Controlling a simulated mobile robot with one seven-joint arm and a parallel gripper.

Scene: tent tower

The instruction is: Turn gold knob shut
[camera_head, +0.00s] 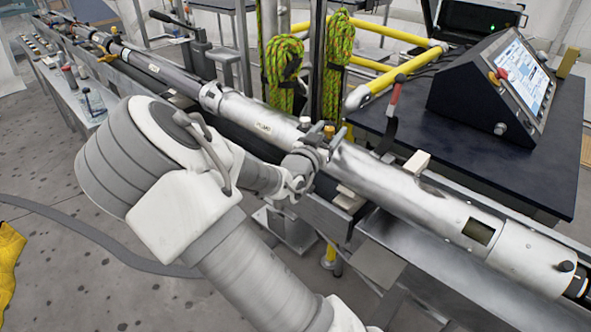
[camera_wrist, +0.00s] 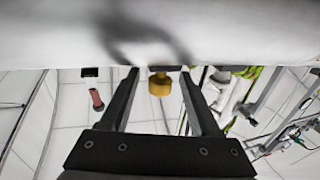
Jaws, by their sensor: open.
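The gold knob (camera_wrist: 160,84) juts from the pale tube (camera_wrist: 160,35) in the wrist view, between my two fingers with a gap on either side. In the head view the gold knob (camera_head: 329,130) is small and partly hidden by my gripper. My gripper (camera_head: 327,141) is at the silver tube (camera_head: 370,172), its fingers open around the knob. The wrist view also shows my gripper (camera_wrist: 160,73) with both fingertips near the tube's surface. How far the knob is turned cannot be told.
The long tube rests on a metal rail. A white-topped knob (camera_head: 305,122) stands just left of my gripper. Behind are green rope bundles (camera_head: 284,62), yellow rails (camera_head: 402,70) and a console (camera_head: 492,84) on a dark table (camera_head: 440,140).

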